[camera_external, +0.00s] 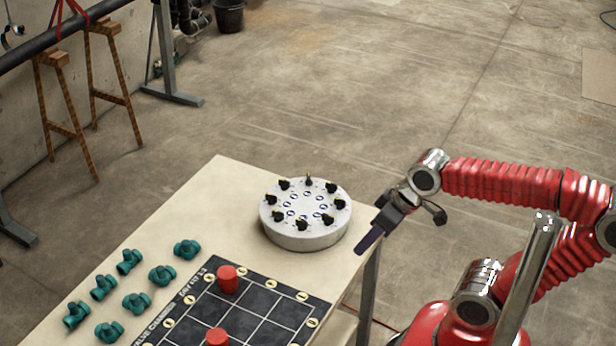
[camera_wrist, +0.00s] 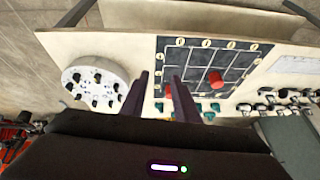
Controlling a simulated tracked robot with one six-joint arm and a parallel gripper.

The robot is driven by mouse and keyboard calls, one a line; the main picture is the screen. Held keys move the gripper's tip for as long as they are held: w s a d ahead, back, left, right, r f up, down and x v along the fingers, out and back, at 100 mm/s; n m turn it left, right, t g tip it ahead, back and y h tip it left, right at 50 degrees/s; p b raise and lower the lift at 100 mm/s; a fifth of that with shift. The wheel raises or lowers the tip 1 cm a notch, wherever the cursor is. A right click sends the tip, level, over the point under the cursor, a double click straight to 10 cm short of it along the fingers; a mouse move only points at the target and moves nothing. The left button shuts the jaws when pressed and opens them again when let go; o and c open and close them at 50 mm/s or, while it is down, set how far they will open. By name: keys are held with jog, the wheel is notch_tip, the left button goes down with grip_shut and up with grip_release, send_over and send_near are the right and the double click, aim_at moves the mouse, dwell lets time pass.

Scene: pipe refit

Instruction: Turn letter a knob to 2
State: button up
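A round, pale grey knob panel (camera_external: 305,240) sits on the table near its far right edge. A ring of several black knobs stands on its top, around small blue-and-white marks. The letters and numbers are too small to read, so I cannot tell which knob is a or where it points. The panel also shows at the left in the wrist view (camera_wrist: 85,66). My gripper (camera_external: 369,238) is to the right of the panel, by the table edge, apart from the knobs. In the wrist view my gripper (camera_wrist: 158,78) has its two dark fingers apart with nothing between them.
A black grid board (camera_external: 262,317) with red cylinders (camera_external: 228,280) lies in front of the panel. Several green valves (camera_external: 162,275) stand on the left of the table (camera_external: 205,215). Bare tabletop lies between the valves and the panel.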

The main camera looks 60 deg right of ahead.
jog(key=w+a+f+m+t+y, duration=0.1)
jog(key=w+f+m+y, duration=0.15)
jog(key=w+m, duration=0.35)
jog(key=w+f+m+y, duration=0.1)
jog(key=w+m+y, duration=0.2)
jog(key=w+m, duration=0.35)
jog(key=m+t+h, duration=0.6)
jog(key=m+t, duration=0.1)
jog(key=m, duration=1.6)
send_near(289, 182)
jog(key=shift+n, duration=0.25)
jog(key=v, duration=0.4)
jog(key=shift+s+f, duration=0.1)
jog(key=shift+f, duration=0.05)
jog(key=shift+a, duration=0.1)
jog(key=x, duration=1.4)
jog(key=shift+c, duration=0.7)
